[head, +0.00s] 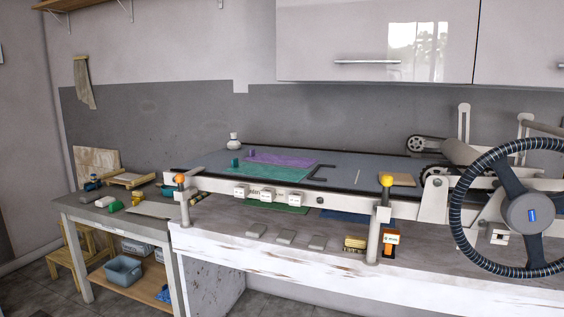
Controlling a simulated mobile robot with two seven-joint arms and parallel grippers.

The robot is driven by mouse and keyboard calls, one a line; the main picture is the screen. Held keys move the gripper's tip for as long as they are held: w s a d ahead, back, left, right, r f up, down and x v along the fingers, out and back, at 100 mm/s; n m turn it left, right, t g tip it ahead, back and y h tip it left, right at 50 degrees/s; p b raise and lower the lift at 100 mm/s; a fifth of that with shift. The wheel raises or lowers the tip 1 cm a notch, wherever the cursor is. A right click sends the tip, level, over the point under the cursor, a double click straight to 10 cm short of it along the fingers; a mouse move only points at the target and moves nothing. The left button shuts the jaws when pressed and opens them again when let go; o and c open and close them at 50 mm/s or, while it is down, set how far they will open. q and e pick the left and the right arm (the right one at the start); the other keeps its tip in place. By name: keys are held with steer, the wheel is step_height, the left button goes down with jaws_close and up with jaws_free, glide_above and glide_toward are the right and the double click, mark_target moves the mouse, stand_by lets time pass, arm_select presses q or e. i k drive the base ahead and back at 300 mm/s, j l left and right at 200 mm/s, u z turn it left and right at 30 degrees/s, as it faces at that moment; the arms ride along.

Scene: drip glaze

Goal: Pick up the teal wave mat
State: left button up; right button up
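A teal mat (265,173) lies flat on the grey bed of a roller press. A purple mat (283,158) lies just behind it. A small dark teal cylinder (235,163) stands at the teal mat's back left corner; I cannot tell whether it touches the mat. A wave pattern is too small to make out. Neither of my grippers is in view.
Below the bed, a green mat (277,207) and a blue mat (345,217) lie partly hidden on the worktop. Orange-knobbed (180,179) and yellow-knobbed (386,180) posts stand along the front. A large wheel (531,215) blocks the right. Cabinets hang above.

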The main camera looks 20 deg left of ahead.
mark_target(253, 170)
steer(key=i+j, duration=0.2)
steer(key=j, duration=0.2)
steer(key=i+j, duration=0.15)
steer(key=j, duration=0.2)
steer(key=i+j, duration=0.2)
steer(key=j, duration=0.2)
